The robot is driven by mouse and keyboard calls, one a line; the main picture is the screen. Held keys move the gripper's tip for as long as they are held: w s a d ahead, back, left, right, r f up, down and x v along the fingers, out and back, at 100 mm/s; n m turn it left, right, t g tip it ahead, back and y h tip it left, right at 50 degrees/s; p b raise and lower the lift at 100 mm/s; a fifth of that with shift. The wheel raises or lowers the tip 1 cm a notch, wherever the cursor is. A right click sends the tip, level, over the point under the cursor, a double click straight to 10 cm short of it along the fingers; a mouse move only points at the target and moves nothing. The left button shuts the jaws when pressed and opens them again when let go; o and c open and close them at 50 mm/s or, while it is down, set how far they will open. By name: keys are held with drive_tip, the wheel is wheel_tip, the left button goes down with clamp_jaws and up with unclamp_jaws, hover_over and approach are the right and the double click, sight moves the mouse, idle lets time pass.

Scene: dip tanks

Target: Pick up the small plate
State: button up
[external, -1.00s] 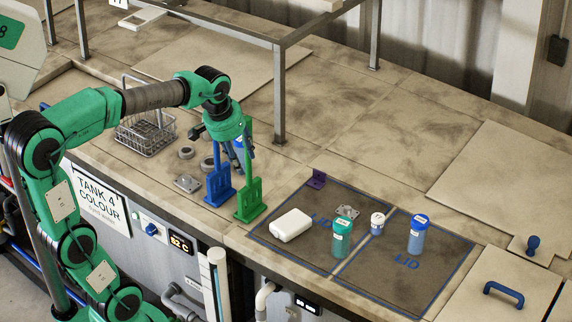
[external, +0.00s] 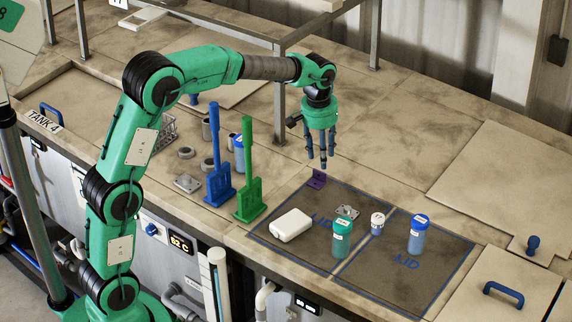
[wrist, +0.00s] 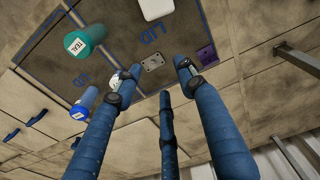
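A small grey metal plate (external: 347,212) with holes lies flat on the dark lid panel, behind the teal jar. It also shows in the wrist view (wrist: 153,61), beyond my fingertips. A second grey plate (external: 187,183), with a raised part, lies at the left near the blue stand. My gripper (external: 322,162) points down above the counter, behind and to the left of the first plate and near the purple bracket. Its three blue fingers (wrist: 152,80) are spread, with nothing between them.
Around the first plate stand a white box (external: 292,225), a teal jar (external: 341,240), a small white-lidded jar (external: 377,225) and a blue jar (external: 417,238). A purple bracket (external: 317,180) sits by the lid's back edge. Tall blue (external: 218,185) and green (external: 250,200) stands are at left.

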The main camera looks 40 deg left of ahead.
drive_tip(key=g+p, duration=0.1)
drive_tip(key=p, duration=0.1)
hover_over(348, 207)
wheel_tip(348, 207, down, 8)
drive_tip(key=shift+s+d+r+n, duration=0.15)
drive_tip(key=shift+s+n, duration=0.05)
drive_tip(key=shift+n, duration=0.1)
wheel_tip(348, 207, down, 8)
drive_tip(key=shift+r, duration=0.1)
drive_tip(key=shift+f, duration=0.4)
drive_tip(key=shift+w+f, duration=0.1)
drive_tip(key=shift+f, duration=2.55)
